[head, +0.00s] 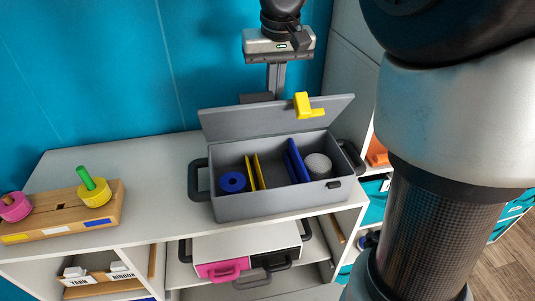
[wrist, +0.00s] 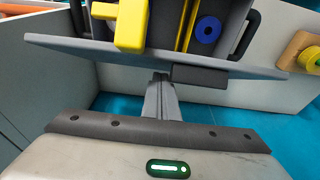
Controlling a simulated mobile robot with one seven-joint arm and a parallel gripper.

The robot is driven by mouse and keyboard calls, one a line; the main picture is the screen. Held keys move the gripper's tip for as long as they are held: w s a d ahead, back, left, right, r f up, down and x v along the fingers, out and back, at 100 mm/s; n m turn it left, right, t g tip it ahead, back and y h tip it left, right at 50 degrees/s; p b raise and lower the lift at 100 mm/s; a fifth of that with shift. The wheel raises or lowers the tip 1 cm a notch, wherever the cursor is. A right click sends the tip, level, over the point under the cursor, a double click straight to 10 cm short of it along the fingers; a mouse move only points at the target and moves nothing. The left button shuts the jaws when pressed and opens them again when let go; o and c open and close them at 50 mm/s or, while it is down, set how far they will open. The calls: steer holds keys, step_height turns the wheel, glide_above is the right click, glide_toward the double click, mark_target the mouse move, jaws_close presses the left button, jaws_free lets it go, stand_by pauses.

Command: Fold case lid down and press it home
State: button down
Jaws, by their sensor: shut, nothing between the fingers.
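The grey case (head: 268,206) stands on the shelf top with its lid (head: 240,122) raised along the back edge and leaning back. A yellow angled piece (head: 305,107) sits on the lid, and shows large in the wrist view (wrist: 130,28). Inside the case are a blue roll (head: 232,182), a whitish-grey roll (head: 318,165), yellow dividers (head: 255,172) and blue dividers (head: 297,161). My gripper (head: 276,88) is shut and empty behind the lid.
A wooden peg board (head: 65,212) with pink, yellow and green pieces stands left on the shelf top. Black handles (head: 195,180) flank the case. A teal wall (head: 100,70) is close behind. A lower shelf holds a pink-handled case (head: 222,268).

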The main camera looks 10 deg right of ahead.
steer(key=s+f+b, duration=0.3)
steer(key=s+b, duration=0.1)
steer(key=s, duration=0.1)
steer(key=shift+s+f, duration=0.25)
steer(key=shift+f, duration=0.05)
stand_by(0.6)
step_height(320, 180, up, 5)
steer(key=p, duration=0.4)
steer(key=shift+s, duration=0.15)
steer(key=p, duration=0.9)
glide_toward(281, 102)
steer(key=shift+s+a+r, duration=0.1)
steer(key=shift+s+r, duration=0.05)
steer(key=shift+r, duration=0.55)
steer(key=shift+s, duration=0.1)
steer(key=s+f+t+p, duration=0.1)
steer(key=s+f+t, duration=0.2)
steer(key=s, duration=1.1)
steer(key=shift+f, duration=0.7)
